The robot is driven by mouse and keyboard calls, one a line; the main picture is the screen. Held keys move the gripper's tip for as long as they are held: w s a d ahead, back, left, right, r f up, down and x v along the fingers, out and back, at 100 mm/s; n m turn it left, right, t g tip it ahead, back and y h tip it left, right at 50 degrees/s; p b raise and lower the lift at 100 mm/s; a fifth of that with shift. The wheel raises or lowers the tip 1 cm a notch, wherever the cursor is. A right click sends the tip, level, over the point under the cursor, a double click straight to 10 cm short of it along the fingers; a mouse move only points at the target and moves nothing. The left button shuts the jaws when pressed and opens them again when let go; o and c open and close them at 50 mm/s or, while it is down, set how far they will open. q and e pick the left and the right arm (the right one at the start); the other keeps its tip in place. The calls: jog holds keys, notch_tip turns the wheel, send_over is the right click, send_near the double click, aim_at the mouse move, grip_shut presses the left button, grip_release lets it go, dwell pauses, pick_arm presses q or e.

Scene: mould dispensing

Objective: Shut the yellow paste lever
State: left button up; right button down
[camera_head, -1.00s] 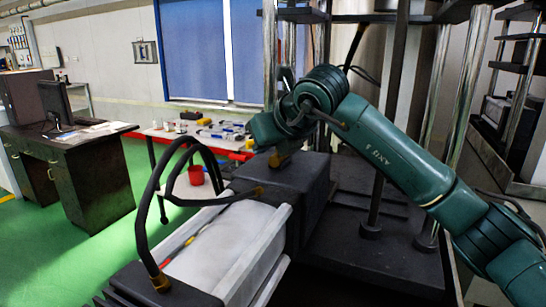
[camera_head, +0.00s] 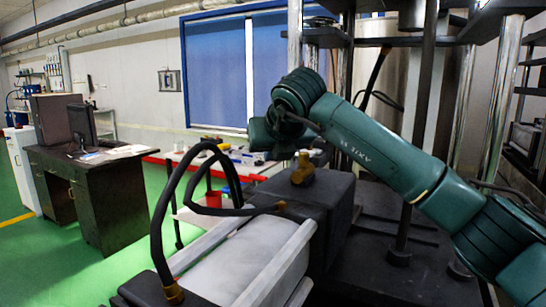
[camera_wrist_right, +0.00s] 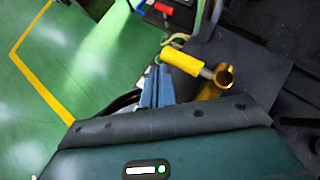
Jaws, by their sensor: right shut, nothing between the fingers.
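The yellow paste lever (camera_wrist_right: 182,60) shows in the right wrist view, beside an open brass pipe (camera_wrist_right: 218,82). My right gripper (camera_wrist_right: 157,78) has its blue-grey fingers together, empty, just left of the yellow handle. Whether they touch it I cannot tell. In the head view a brass fitting (camera_head: 303,170) stands on the dark block (camera_head: 320,205). The lever handle is not clearly distinguishable there. My right wrist hangs just left of and beyond the fitting, and its fingers are hidden. My left gripper is not in view.
Black hoses (camera_head: 163,225) arch up left of the dark block, over a pale grey cylinder casing (camera_head: 235,262). A press with steel columns (camera_head: 497,100) stands behind my right arm. A dark desk (camera_head: 100,195) and open green floor lie to the left.

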jog(key=shift+w, duration=0.2)
dwell(0.4)
jog(key=b+v, duration=0.1)
jog(key=v, duration=1.2)
jog(key=shift+b, duration=0.35)
jog(key=shift+r, duration=0.15)
jog(key=shift+s+d, duration=0.1)
